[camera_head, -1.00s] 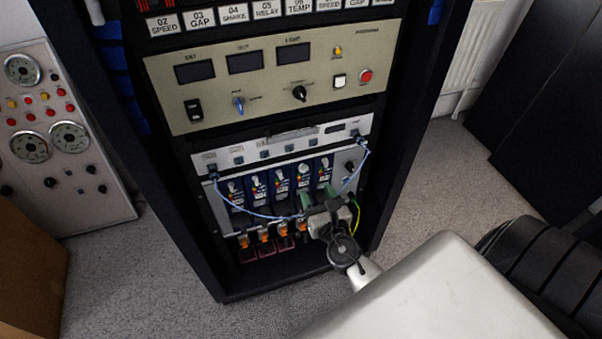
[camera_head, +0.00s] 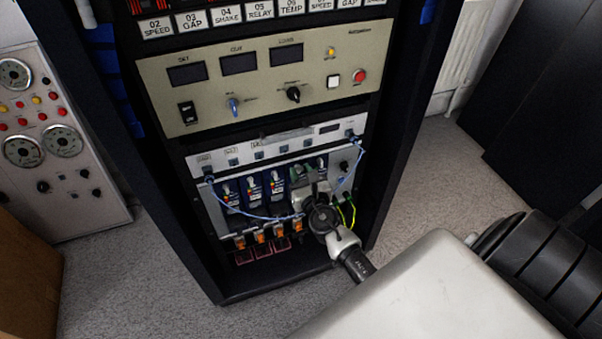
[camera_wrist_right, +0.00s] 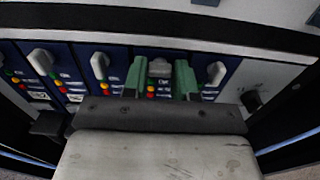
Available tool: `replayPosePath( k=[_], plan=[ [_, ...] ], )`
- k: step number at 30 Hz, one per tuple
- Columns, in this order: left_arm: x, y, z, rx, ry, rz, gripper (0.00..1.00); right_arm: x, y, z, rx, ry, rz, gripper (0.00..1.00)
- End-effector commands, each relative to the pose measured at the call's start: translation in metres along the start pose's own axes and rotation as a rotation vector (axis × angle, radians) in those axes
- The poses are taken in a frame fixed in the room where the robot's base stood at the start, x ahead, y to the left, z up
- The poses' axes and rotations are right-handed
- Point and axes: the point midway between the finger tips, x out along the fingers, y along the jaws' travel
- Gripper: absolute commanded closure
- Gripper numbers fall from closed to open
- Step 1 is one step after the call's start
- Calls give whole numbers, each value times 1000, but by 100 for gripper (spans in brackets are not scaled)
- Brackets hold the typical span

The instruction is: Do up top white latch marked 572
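A row of blue modules (camera_head: 253,190) with white latches at their tops sits in the rack. In the right wrist view, white latches show at the left (camera_wrist_right: 41,61), left of centre (camera_wrist_right: 100,65) and right (camera_wrist_right: 216,72). Another pale latch (camera_wrist_right: 160,67) lies between the green fingertips of my right gripper (camera_wrist_right: 161,80). The fingers stand apart on either side of it, with narrow gaps; contact cannot be told. My right gripper (camera_head: 312,180) covers the right-hand modules in the head view. No marking 572 can be read. My left gripper is not in view.
Orange lower latches (camera_head: 260,236) line the modules' bottoms. A blue cable (camera_head: 262,217) hangs across their fronts, and yellow-green wires (camera_head: 348,212) are at the right. A black knob (camera_wrist_right: 252,100) is right of the modules. A beige control panel (camera_head: 215,95) is above.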

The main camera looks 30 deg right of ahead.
Motion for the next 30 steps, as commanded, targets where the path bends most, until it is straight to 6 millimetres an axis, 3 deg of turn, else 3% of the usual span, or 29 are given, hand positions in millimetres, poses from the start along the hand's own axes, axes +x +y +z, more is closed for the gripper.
replayPosePath(
  k=[1, 4, 17, 30],
  plan=[
    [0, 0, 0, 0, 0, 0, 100, 0, 0, 0, 0, 0, 0, 80],
    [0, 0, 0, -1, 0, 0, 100, 0, 0, 0, 0, 0, 0, 96],
    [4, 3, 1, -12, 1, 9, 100, 0, 0, -1, 95, 0, 0, 96],
    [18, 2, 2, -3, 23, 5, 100, 0, 0, -2, 472, 0, 1, 96]
  ],
)
